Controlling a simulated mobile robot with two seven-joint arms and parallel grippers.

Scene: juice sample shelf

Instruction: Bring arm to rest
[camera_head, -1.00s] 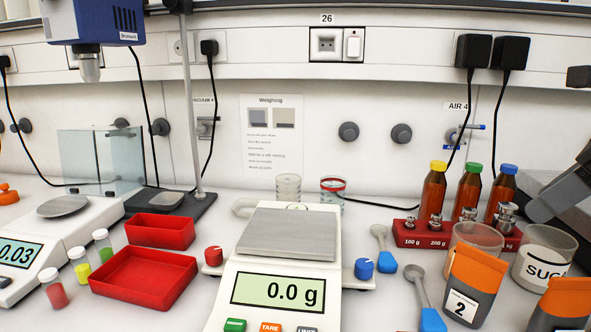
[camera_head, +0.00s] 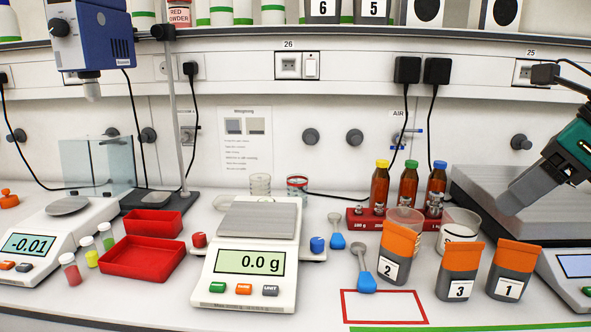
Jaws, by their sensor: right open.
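My right gripper (camera_head: 508,200) comes in from the right edge, with a teal and black wrist and grey fingers pointing down and left. It is open, with nothing seen between its fingers. In the picture it overlaps the large grey scale plate (camera_head: 475,190) at the right; whether it touches it I cannot tell. It is right of the three amber bottles with yellow, green and blue caps (camera_head: 409,185). My left gripper is not in view.
A balance (camera_head: 245,285) reading 0.0 g stands in the middle. Red trays (camera_head: 142,258) and another balance (camera_head: 45,238) are at left. A red-outlined area (camera_head: 384,306) at the front is empty.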

